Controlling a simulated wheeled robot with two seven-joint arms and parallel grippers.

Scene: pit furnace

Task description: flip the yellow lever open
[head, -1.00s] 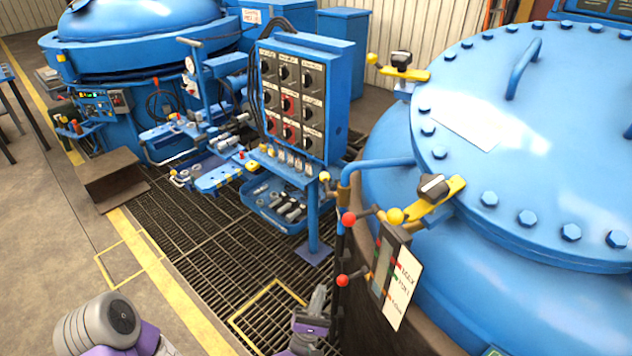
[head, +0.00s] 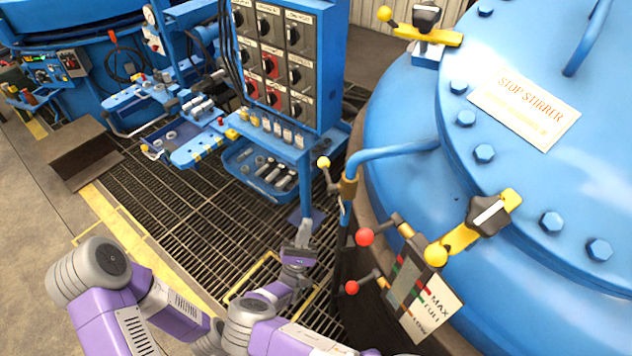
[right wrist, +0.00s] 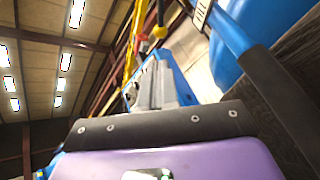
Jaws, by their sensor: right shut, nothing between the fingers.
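A small lever with a yellow ball knob (head: 323,163) stands at the brass-coloured valve on the bent blue pipe (head: 400,149), left of the big blue vessel. My right gripper (head: 303,230) is below and left of that knob, pointing up, apart from it. Its fingers are shut and empty; they also show in the right wrist view (right wrist: 158,85). A yellow round part, perhaps this knob, is beyond the fingertips there (right wrist: 160,32). Yellow clamp arms sit on the vessel rim at the front (head: 462,238) and back (head: 430,35). My left gripper is not in view.
Two red-knobbed levers (head: 365,237) (head: 352,287) and a level gauge plate (head: 430,308) are right of my gripper. A blue switch panel (head: 272,60) stands behind, above a small tool shelf (head: 262,172). The floor grating (head: 190,210) is open to the left.

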